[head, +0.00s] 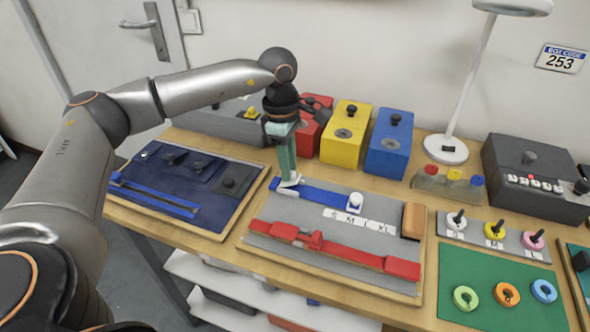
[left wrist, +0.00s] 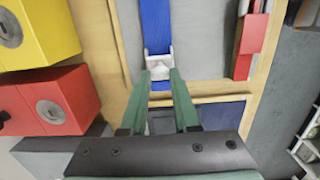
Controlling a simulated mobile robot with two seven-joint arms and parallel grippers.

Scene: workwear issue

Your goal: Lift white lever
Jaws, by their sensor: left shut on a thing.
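The white lever (head: 290,184) is at the left end of a blue strap (head: 325,192) on the grey board (head: 285,214). My left gripper (head: 287,175) reaches down from above with its green fingers at the lever. In the left wrist view, the white lever (left wrist: 158,58) sits at and between the fingertips of the gripper (left wrist: 161,76), which is shut on it. The fingers partly hide the lever in the head view. I cannot tell whether it is raised. My right gripper is not in view.
A red strap (head: 350,251) with a buckle lies along the board's front. Red (head: 309,132), yellow (head: 345,133) and blue (head: 389,143) boxes stand behind. A blue board (head: 170,199) lies left; a green mat (head: 488,262) lies right. A lamp (head: 446,148) stands at the back.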

